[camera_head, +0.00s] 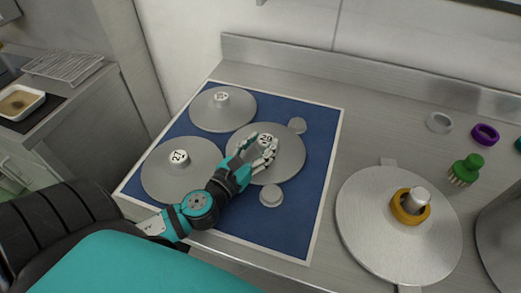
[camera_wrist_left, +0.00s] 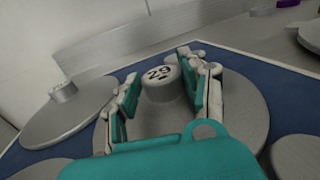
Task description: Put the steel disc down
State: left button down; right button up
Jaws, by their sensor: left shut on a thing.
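My left gripper (camera_head: 258,153) reaches over a blue mat (camera_head: 232,228) with a pale border. It is shut on the knob of a steel disc (camera_head: 290,150), at the mat's right side. In the left wrist view the fingers stand on both sides of the knob (camera_wrist_left: 161,82), marked 29, and the grey disc (camera_wrist_left: 242,107) spreads below them. The disc looks level; I cannot tell whether it touches the mat. Two similar knobbed discs lie on the mat, one at the back left (camera_head: 240,104) and one at the front left (camera_head: 165,183). My right gripper is not in view.
Small round grey pieces lie behind (camera_head: 297,125) and in front (camera_head: 271,195) of the held disc. Right of the mat lies a large steel plate (camera_head: 370,240) with a yellow ring (camera_head: 398,210) around its peg. A green brush (camera_head: 465,168) and a purple ring (camera_head: 485,134) are farther right.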

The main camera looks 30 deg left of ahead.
pick_arm(q)
jog(key=shift+r, duration=0.1)
jog(key=c, duration=0.8)
grip_release()
jog(key=shift+o, duration=0.6)
